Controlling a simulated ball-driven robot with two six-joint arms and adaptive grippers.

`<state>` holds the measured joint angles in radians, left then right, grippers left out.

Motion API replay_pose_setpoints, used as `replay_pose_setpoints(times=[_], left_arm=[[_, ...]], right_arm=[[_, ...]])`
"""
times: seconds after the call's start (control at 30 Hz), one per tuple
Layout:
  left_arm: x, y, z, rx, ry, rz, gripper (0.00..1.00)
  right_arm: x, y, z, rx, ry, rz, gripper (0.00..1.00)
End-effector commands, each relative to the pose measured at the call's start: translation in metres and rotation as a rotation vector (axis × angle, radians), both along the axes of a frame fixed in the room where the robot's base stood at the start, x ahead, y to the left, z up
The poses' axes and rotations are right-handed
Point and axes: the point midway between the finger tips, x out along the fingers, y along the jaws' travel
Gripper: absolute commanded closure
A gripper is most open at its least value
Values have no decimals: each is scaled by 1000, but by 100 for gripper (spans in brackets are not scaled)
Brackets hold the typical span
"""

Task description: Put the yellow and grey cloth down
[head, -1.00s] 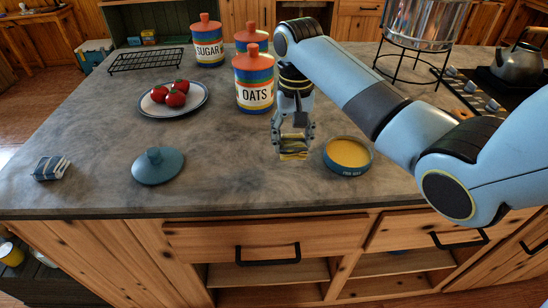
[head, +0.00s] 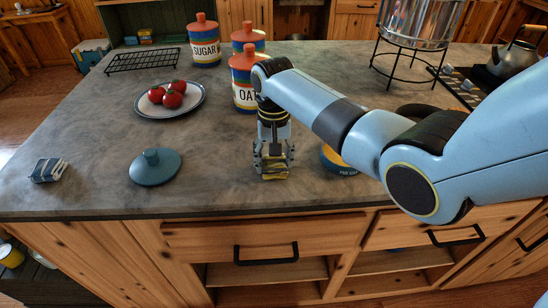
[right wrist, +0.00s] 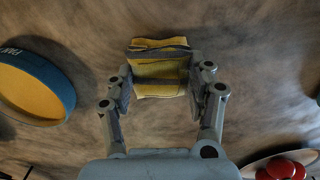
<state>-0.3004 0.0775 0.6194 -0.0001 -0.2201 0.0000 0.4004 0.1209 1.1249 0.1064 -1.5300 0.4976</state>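The yellow and grey cloth (right wrist: 159,68) is a small folded bundle between the fingers of my right gripper in the right wrist view. In the head view the cloth (head: 274,175) shows at the fingertips, low over the counter near its front edge. My right gripper (head: 273,160) points down and is shut on the cloth. It also shows in the right wrist view (right wrist: 158,88). I cannot tell whether the cloth touches the grey countertop (head: 215,150). My left gripper is not in view.
The OATS canister (head: 243,82) and a plate of tomatoes (head: 190,110) stand behind.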

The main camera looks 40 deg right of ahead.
Motion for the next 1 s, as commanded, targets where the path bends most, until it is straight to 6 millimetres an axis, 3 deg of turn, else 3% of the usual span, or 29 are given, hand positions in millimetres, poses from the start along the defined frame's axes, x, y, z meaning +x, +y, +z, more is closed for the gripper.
replay_pose_setpoints(times=[0.03,0.13,0.47,0.57,1.0], left_arm=[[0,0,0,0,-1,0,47],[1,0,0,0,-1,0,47],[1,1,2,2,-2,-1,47],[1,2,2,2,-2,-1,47],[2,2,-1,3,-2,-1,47]], right_arm=[[0,0,0,0,0,0,38],[0,0,0,0,0,0,25],[0,0,5,0,0,0,25],[1,0,17,0,-2,0,25],[2,0,107,0,-4,0,25]])
